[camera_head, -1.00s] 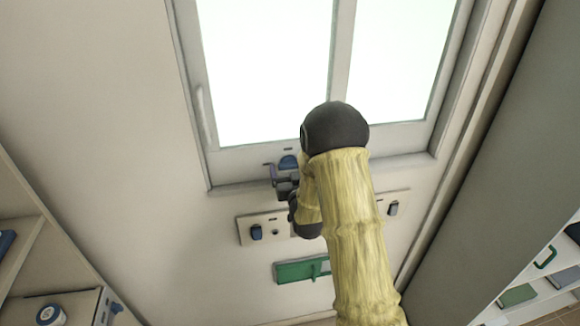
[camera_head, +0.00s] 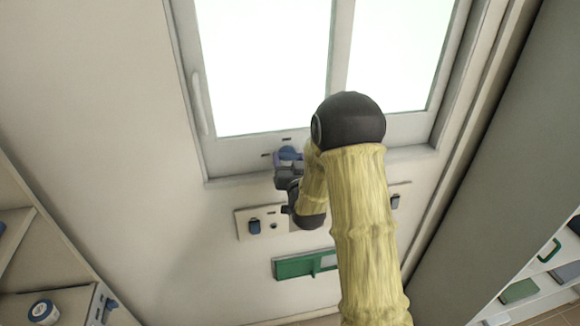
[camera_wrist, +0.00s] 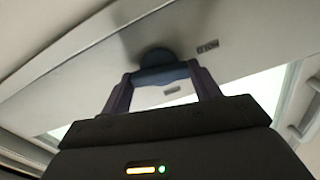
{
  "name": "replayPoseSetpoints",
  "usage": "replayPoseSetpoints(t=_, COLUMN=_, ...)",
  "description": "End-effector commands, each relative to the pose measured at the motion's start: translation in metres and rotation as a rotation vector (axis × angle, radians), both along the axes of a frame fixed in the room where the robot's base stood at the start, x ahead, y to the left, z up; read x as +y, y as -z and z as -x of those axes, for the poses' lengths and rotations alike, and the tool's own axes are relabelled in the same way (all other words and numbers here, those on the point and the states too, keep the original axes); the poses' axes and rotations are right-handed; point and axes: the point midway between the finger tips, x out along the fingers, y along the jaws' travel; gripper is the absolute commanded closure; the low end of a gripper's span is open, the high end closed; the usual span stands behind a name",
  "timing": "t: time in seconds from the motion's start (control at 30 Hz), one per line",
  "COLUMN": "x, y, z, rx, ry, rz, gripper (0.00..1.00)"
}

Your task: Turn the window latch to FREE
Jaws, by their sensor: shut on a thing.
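The window latch (camera_head: 290,152) is a blue handle on the bottom rail of the window frame (camera_head: 240,158). In the wrist view the latch (camera_wrist: 163,73) lies crosswise between the two purple fingers, with its dark round hub behind. My gripper (camera_wrist: 161,78) is shut on the latch, one finger at each end. In the head view my gripper (camera_head: 288,160) is at the latch and covers its lower part. Two small dark labels sit on the rail near the latch in the wrist view; I cannot read them surely.
Below the window, a pale wall plate (camera_head: 262,223) carries a blue switch, and a green-framed panel (camera_head: 300,265) hangs lower. A shelf unit (camera_head: 18,235) stands at the left. A large grey panel (camera_head: 500,150) fills the right side. Open wall lies left of the window.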

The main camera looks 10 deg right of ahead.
Motion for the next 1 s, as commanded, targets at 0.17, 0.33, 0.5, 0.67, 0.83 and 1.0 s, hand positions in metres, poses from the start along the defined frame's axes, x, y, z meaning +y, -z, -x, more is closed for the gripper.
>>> replayPoseSetpoints(t=0.17, x=-0.0019, y=0.0063, z=0.0001, rx=-0.005, ry=0.003, rz=-0.145, gripper=0.61)
replayPoseSetpoints(t=0.33, x=-0.0025, y=0.0065, z=0.0002, rx=-0.005, ry=0.003, rz=-0.304, gripper=0.61)
replayPoseSetpoints(t=0.5, x=-0.0023, y=0.0061, z=0.0003, rx=-0.004, ry=0.003, rz=-0.467, gripper=0.61)
replayPoseSetpoints(t=0.67, x=-0.0025, y=0.006, z=0.0001, rx=-0.004, ry=0.002, rz=-0.619, gripper=0.61)
replayPoseSetpoints(t=0.83, x=-0.0026, y=0.0057, z=0.0002, rx=-0.003, ry=0.002, rz=-0.78, gripper=0.61)
replayPoseSetpoints(t=1.0, x=-0.0026, y=0.0054, z=0.0002, rx=-0.003, ry=0.002, rz=-0.941, gripper=0.61)
